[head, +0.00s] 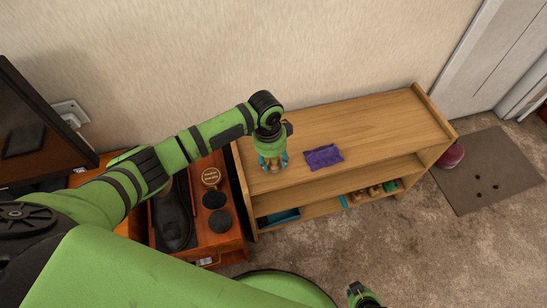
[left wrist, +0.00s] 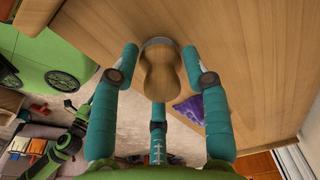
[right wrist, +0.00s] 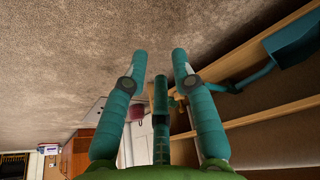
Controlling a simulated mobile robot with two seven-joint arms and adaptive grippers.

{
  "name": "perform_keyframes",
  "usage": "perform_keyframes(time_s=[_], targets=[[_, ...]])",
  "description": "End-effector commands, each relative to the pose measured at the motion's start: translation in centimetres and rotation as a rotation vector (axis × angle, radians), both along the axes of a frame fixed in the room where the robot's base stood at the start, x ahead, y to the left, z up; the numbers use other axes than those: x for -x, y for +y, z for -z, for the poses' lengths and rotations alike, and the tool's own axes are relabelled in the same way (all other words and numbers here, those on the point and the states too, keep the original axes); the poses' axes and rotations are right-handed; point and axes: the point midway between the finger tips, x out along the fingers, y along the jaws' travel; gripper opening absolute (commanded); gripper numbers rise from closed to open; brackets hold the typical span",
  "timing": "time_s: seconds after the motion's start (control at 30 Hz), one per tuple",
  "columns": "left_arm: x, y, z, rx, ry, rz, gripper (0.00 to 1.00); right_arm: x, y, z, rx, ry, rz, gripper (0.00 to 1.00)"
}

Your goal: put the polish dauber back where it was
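The polish dauber (left wrist: 158,75), with a rounded wooden handle and a grey band at its far end, is at the wooden shelf top in the left wrist view. My left gripper (head: 272,164) is low over the left end of the shelf unit (head: 370,124). Its teal fingers stand around the dauber, with a gap visible between the handle and the right-hand finger. In the head view the fingers mostly hide the dauber. My right gripper (right wrist: 159,54) is empty, its fingers apart, low in front of the shelf unit.
A purple cloth (head: 323,156) lies on the shelf top right of my left gripper. A wooden box (head: 225,241) at left holds a black shoe (head: 172,217) and round tins (head: 214,198). The shelf top's right part is clear. A mat (head: 487,172) lies on the carpet.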

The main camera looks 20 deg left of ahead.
Motion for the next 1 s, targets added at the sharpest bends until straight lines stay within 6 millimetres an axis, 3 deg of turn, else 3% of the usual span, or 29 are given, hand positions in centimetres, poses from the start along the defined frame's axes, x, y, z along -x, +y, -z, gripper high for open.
perform_keyframes(time_s=[0.43, 1.0], targets=[[0.0, 0.0, -0.7, 0.0, -0.001, 0.0, 0.64, -0.1, 0.0, -0.2, 0.0, -0.002, 0.0, 0.27], [0.4, 0.8, -11.2, 0.001, 0.0, 0.0, 0.64, -0.5, -0.8, -0.4, -0.007, -0.101, -0.02, 0.27]])
